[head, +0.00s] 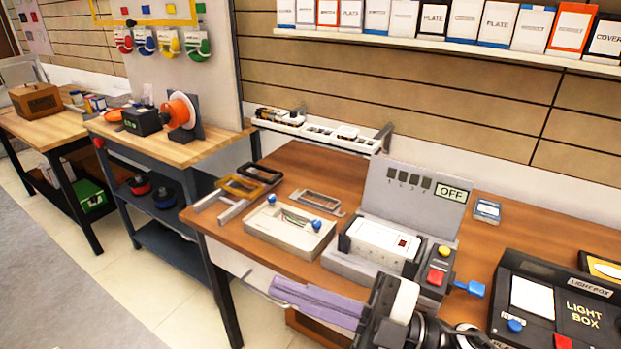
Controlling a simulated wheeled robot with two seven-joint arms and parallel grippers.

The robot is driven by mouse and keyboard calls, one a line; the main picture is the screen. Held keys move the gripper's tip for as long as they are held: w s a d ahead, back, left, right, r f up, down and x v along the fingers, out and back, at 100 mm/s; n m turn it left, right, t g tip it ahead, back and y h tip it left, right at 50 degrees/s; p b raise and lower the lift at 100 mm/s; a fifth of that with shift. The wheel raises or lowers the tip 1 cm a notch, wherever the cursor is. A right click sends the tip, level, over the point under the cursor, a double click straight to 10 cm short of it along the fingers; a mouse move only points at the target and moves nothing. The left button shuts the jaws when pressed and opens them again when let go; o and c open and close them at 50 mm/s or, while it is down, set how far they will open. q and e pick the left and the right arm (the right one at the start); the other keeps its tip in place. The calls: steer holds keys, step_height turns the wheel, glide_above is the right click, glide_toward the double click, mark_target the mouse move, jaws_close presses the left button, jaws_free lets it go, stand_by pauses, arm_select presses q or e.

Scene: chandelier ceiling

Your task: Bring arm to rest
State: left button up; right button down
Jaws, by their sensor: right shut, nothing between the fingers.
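My right gripper (278,289) is at the bottom centre, with its black and white body (400,305) coming in from the lower right. Its long purple fingers point left and are shut together, with nothing seen between them. It is in front of the wooden workbench (232,232), near its front edge, and overlaps that edge in the picture. Whether it touches the bench cannot be told. My left gripper is not in view.
A test fixture with an "OFF" panel (451,193), red and yellow buttons and a blue lever (470,288) stands just behind my right gripper. A light box (535,297) is at the right. A pale tray (290,232) lies left of the fixture. Floor (160,305) is clear at left.

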steer(key=w+d+f+m+t+h, duration=0.2)
steer(key=d+f+m+t+h, duration=0.4)
steer(key=f+m, duration=0.35)
steer(key=w+d+f+m+t+h, duration=0.3)
steer(key=d+f+m+t+h, duration=0.2)
steer(key=d+f+m+h, duration=0.35)
steer(key=s+d+f+m+g+h, duration=0.2)
steer(key=s+f+g, duration=0.1)
steer(key=s+f, duration=0.5)
steer(key=s+d+f+m+g+h, duration=0.1)
steer(key=s+f+g, duration=0.3)
steer(key=s+f, duration=0.4)
step_height(320, 180, down, 4)
steer(key=shift+s+d+f+m+h, duration=0.1)
steer(key=shift+s+d+m+h, duration=0.2)
steer(key=shift+d+m, duration=0.45)
